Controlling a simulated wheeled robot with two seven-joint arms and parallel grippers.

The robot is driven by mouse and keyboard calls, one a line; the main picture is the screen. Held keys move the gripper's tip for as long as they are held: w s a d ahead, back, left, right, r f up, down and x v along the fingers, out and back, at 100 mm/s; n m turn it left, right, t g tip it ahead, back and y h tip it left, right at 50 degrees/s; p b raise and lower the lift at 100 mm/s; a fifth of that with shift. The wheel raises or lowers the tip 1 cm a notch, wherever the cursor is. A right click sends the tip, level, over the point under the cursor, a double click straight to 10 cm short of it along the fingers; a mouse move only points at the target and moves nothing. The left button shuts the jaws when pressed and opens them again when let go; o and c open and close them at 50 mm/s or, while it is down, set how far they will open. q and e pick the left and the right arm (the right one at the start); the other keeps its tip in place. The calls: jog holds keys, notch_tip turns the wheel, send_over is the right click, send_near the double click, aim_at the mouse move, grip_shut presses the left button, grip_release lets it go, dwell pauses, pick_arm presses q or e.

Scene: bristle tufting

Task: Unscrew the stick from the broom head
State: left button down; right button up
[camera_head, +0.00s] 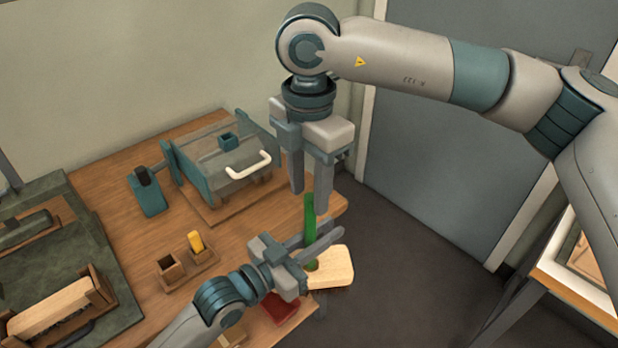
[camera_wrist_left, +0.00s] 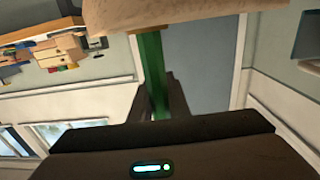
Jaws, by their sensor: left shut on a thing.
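The green stick (camera_head: 309,217) stands roughly upright on the pale wooden broom head (camera_head: 334,268) beyond the table's right edge. My left gripper (camera_head: 318,241) is shut on the stick just above the broom head. The left wrist view shows the stick (camera_wrist_left: 152,62) running from the broom head (camera_wrist_left: 190,12) towards the left fingers (camera_wrist_left: 163,98). My right gripper (camera_head: 309,202) points down from above, its fingers open with a gap between them. The top of the stick is at the level of its fingertips; whether a finger touches it I cannot tell.
The wooden table (camera_head: 120,205) holds a teal-sided fixture with a white handle (camera_head: 248,166), a small teal block (camera_head: 148,192), a wooden holder with a yellow piece (camera_head: 196,243) and a brush block (camera_head: 55,308) at left. A red item (camera_head: 282,306) lies below my left gripper.

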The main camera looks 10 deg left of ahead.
aim_at(310, 227)
notch_tip(310, 227, down, 10)
dwell(0.5)
grip_shut()
jog(key=n, duration=0.4)
dwell(1.2)
jog(key=shift+c, duration=0.3)
grip_release()
